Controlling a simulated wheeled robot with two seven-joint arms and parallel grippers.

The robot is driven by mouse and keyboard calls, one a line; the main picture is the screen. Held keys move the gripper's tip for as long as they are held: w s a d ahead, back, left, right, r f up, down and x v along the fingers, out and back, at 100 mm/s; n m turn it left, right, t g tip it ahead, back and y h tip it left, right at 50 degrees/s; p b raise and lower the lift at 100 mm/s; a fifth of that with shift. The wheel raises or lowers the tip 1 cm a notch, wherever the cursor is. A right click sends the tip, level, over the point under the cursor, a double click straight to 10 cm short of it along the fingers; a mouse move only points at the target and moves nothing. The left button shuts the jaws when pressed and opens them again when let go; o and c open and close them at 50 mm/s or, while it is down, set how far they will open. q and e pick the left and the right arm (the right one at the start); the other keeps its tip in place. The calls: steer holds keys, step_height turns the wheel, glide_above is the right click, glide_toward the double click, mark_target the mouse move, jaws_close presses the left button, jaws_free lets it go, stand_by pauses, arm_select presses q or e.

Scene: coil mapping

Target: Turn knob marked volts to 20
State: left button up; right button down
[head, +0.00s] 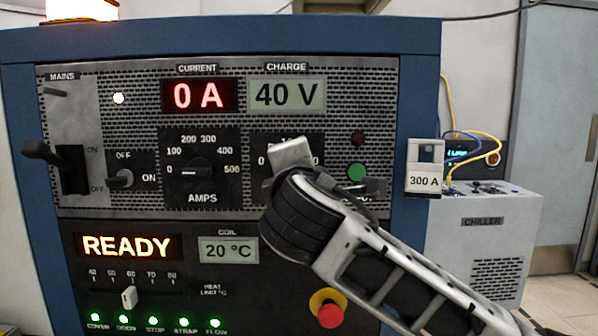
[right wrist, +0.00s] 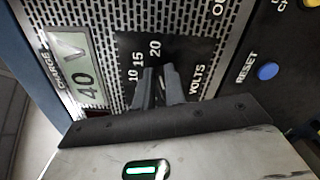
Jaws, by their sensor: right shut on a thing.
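The volts dial plate (head: 262,142) is on the cabinet front, right of the amps knob (head: 190,171). My right gripper (right wrist: 160,85) is shut at the middle of this plate. Its two fingers cover the volts knob, so the knob's pointer cannot be read. The right wrist view shows the marks 10, 15 and 20 beyond the fingertips and the word VOLTS beside them. In the head view my right wrist hides most of the plate. The charge display (head: 287,95) reads 40 V; it also shows in the right wrist view (right wrist: 77,69). My left gripper is not in view.
The current display (head: 199,95) reads 0 A. A mains switch (head: 70,168) and a small toggle (head: 121,178) are at left. A green button (head: 357,171) and a red emergency button (head: 327,307) are near my right arm. A blue reset button (right wrist: 268,71) shows in the wrist view.

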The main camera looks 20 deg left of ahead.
steer(key=c, duration=1.5)
jaws_free()
steer(key=shift+o, duration=0.2)
steer(key=shift+s, duration=0.1)
steer(key=b+v, duration=0.2)
steer(key=v, duration=1.4)
